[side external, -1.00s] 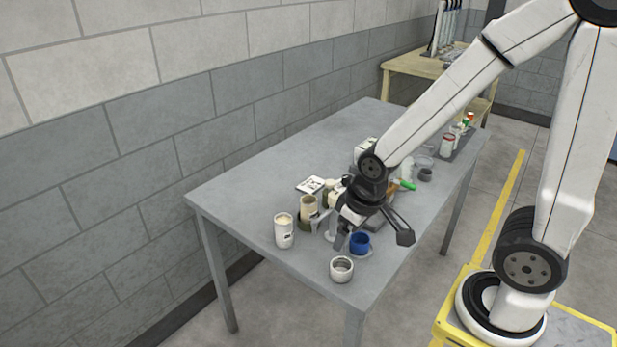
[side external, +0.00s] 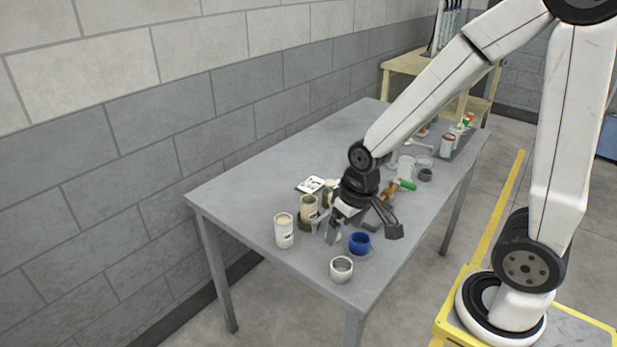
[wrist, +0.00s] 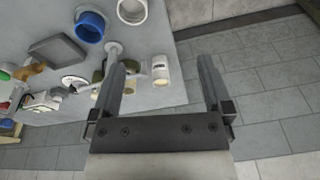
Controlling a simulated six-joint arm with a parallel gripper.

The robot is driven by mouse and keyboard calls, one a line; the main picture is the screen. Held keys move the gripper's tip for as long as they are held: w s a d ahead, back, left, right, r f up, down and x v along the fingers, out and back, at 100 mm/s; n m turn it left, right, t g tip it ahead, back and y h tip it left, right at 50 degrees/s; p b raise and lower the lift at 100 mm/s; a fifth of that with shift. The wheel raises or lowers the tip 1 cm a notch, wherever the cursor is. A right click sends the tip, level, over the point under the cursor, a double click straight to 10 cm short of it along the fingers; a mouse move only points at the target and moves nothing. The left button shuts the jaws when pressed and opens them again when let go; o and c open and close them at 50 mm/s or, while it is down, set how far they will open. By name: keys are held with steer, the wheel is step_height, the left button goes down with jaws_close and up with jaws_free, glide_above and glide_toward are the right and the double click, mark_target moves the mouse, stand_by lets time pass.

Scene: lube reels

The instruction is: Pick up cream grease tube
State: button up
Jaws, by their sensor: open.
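A white tube with a cream top (side external: 284,232) stands upright near the table's left edge. Beside it, a beige cylinder (side external: 308,207) stands with an olive part at its base. I cannot tell for certain which is the cream grease tube. My gripper (side external: 363,233) is open and empty, above the table to the right of both. In the wrist view, the white tube (wrist: 160,69) appears between the two fingers of my gripper (wrist: 162,60), apart from them. The left finger partly hides the beige cylinder and its olive part in that view.
A blue cup (side external: 359,243) and a white cup (side external: 341,269) stand near the front corner. A white card (side external: 311,185) lies behind the tubes. A green-ended tool (side external: 403,186) and several containers lie farther back. The table's left rear (side external: 260,172) is clear.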

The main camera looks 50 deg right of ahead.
steer(key=w+d+m+y, duration=0.2)
steer(key=w+m, duration=0.2)
steer(key=w+d+f+m+g+y, duration=0.1)
steer(key=w+d+m+y, duration=0.1)
steer(key=w+d+m, duration=0.1)
steer(key=w+d+f+m+y, duration=0.1)
steer(key=w+d+m+y, duration=0.1)
steer(key=w+m, duration=0.3)
steer(key=shift+w+d+f+m+g+y, duration=0.1)
steer(key=shift+w+d+m+g+y, duration=0.2)
steer(key=shift+d+m, duration=0.3)
steer(key=w+d+m+t+y, duration=0.55)
steer(key=d+m, duration=0.25)
steer(key=d, duration=0.3)
glide_toward(303, 205)
steer(key=w+a+f, duration=0.1)
steer(key=w, duration=0.1)
steer(key=shift+w+a+f+n+g, duration=0.15)
steer(key=shift+a+f+n+g, duration=0.2)
steer(key=shift+a, duration=0.3)
steer(key=shift+x, duration=3.1)
